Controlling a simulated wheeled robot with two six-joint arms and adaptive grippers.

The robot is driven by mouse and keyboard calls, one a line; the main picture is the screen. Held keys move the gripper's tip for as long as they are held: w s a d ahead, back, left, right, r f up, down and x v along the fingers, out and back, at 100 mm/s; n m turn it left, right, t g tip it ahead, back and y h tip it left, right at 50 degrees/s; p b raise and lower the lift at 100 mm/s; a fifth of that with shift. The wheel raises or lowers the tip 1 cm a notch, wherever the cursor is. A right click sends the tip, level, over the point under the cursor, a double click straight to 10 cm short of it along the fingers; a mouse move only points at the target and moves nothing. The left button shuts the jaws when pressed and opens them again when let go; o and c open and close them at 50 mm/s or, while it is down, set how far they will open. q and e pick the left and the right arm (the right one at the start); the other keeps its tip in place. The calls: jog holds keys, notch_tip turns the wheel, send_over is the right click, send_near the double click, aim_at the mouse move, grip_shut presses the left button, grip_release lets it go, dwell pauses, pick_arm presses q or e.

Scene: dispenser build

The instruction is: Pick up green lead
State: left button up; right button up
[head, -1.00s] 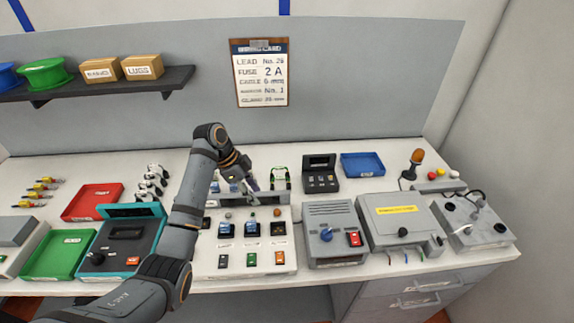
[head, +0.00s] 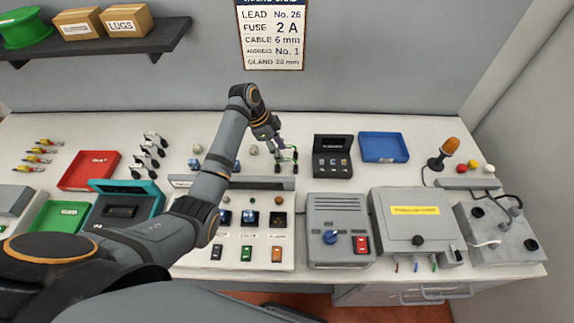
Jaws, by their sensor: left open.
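The green lead (head: 295,157), a small looped lead with green parts and dark ends, stands upright on the bench behind the long grey bar. My left gripper (head: 277,153) is open and reaches down from the left right at the lead. Its fingers overlap the lead's left side in the head view, and I cannot tell whether they touch it. My right gripper is not in view.
A black box (head: 333,170) and a blue tray (head: 384,147) stand to the right of the lead. A grey unit with a blue knob (head: 338,230) is in front. Several black leads (head: 146,157) and a red tray (head: 90,170) lie left.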

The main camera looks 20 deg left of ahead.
aim_at(286, 158)
pick_arm(q)
jog(key=shift+d+f+p, duration=0.45)
jog(key=shift+p, duration=0.25)
jog(key=x, duration=0.3)
jog(key=shift+d+f+p, duration=0.15)
jog(key=shift+f+p, duration=0.05)
jog(key=shift+p, duration=0.2)
jog(key=shift+f, duration=0.15)
grip_shut()
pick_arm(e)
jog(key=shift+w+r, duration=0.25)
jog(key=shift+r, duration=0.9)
